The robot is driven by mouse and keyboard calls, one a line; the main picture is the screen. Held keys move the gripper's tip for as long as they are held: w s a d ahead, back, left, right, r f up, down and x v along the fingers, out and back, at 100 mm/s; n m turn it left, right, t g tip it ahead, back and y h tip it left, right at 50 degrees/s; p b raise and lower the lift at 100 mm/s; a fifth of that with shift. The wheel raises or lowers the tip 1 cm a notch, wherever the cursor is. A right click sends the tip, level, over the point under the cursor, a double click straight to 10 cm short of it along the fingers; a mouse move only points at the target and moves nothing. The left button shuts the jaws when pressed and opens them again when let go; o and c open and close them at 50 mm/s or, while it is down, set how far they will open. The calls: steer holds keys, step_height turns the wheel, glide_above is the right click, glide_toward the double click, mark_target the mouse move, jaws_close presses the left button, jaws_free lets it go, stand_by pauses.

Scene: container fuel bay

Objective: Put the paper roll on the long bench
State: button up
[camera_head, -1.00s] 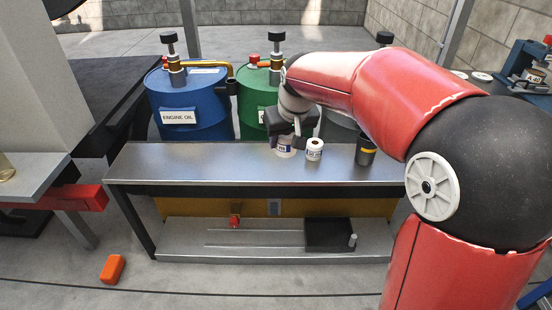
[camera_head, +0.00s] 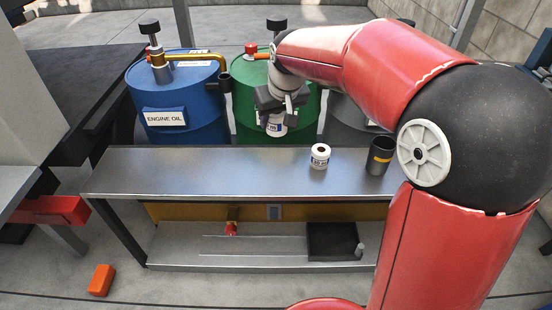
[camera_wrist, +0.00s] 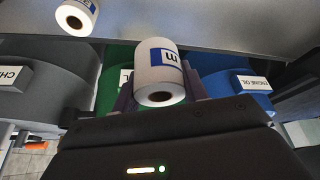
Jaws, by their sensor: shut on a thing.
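My gripper (camera_head: 274,108) is shut on a white paper roll (camera_head: 276,127) with a blue-and-white label. In the wrist view the held paper roll (camera_wrist: 160,68) sits between the two dark fingers, its hollow end facing the camera. The long metal bench (camera_head: 200,170) spans the middle of the head view. In that view the held roll appears just above the bench's back edge, apart from the top. A second, similar white roll (camera_head: 320,157) stands upright on the bench, right of my gripper; it also shows at the upper left of the wrist view (camera_wrist: 76,16).
A dark cup with a yellow band (camera_head: 380,155) stands on the bench's right part. The bench top's left half is clear. A blue engine oil drum (camera_head: 178,100), a green drum (camera_head: 245,100) and a grey drum (camera_head: 345,125) stand behind. An orange block (camera_head: 101,280) lies on the floor.

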step_height(320, 180, down, 13)
steer(key=shift+f+b, duration=0.2)
steer(key=shift+b, duration=0.5)
steer(key=shift+f, duration=0.2)
steer(key=o, duration=1)
steer(key=shift+r, duration=0.1)
